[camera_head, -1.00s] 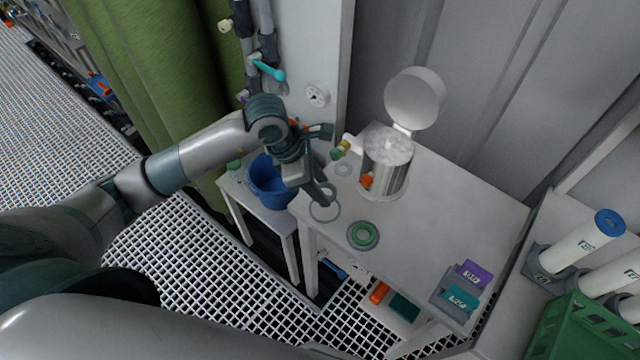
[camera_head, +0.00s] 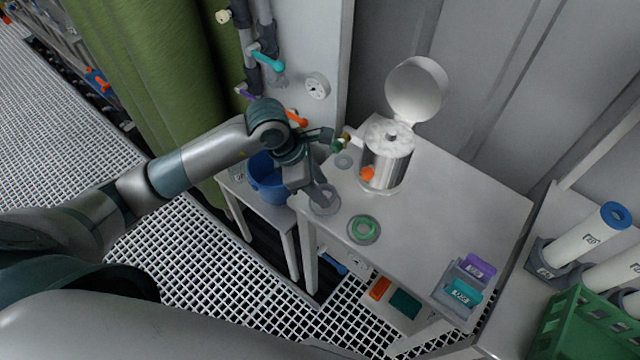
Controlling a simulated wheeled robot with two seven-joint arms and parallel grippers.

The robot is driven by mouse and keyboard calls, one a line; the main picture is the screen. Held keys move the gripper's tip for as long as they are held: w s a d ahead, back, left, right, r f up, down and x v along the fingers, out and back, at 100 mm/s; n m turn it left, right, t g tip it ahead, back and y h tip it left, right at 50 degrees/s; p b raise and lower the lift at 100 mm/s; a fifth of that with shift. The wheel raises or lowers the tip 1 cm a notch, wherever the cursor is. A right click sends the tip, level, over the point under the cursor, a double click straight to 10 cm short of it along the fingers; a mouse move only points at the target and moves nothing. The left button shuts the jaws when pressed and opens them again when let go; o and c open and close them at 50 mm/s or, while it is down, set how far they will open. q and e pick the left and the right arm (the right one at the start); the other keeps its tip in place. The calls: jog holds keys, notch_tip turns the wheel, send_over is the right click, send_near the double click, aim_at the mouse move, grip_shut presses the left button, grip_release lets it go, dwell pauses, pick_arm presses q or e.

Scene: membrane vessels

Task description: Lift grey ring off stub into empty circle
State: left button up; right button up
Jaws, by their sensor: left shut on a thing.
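My left gripper (camera_head: 324,196) reaches in from the left and is shut on what looks like the grey ring (camera_head: 325,207). The ring is low over the left outlined circle on the white table, which now looks filled with grey; I cannot tell whether it touches the table. A steel vessel (camera_head: 386,168) with its round lid open stands behind, to the right. Its side stub (camera_head: 347,138) points left, with a green and brass end partly behind my gripper. A green ring (camera_head: 364,229) lies in another circle in front. My right gripper is not in view.
A small pale grey round (camera_head: 344,161) lies on the table below the stub. A blue bucket (camera_head: 265,180) stands on a lower stand to the left. A holder with purple and teal blocks (camera_head: 462,284) sits at the table's front right. The table's middle right (camera_head: 460,210) is clear.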

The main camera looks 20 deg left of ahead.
pick_arm(q)
jog(key=shift+f+b, duration=0.65)
jog(key=shift+f, duration=1)
jog(key=shift+b, duration=0.3)
jog(key=shift+f+b, duration=0.15)
jog(key=shift+b, duration=0.25)
jog(key=o, duration=1.1)
